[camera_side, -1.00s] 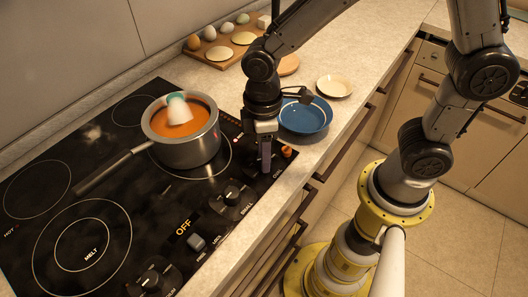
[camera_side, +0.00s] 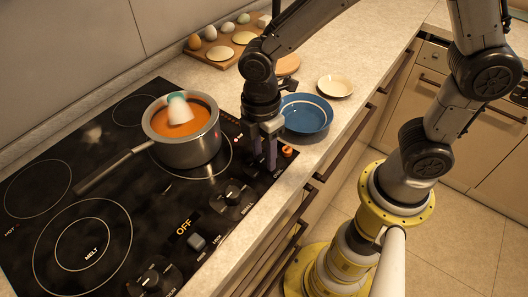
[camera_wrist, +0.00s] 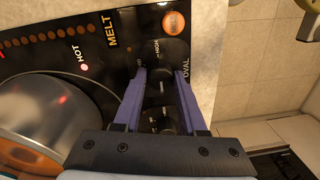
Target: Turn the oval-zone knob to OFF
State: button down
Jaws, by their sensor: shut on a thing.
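My gripper (camera_side: 265,166) points down at the right end of the black cooktop, with its purple fingers on either side of the dark oval-zone knob. In the wrist view my gripper (camera_wrist: 161,72) has a finger on each side of this knob (camera_wrist: 169,52), and it is shut on it. The word OVAL stands beside the right finger, and HIGH is printed near the knob. In the side view the fingers mostly hide the knob. I cannot read where its pointer stands.
A pot of orange soup (camera_side: 186,140) stands on a ring close to my gripper, its handle pointing left. Other knobs (camera_side: 234,193) line the front edge.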

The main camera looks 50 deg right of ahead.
aim_at(262, 156)
jog(key=shift+r, duration=0.1)
jog(key=shift+c, duration=2.3)
grip_release()
notch_tip(262, 156, up, 14)
jog(key=shift+w, duration=0.35)
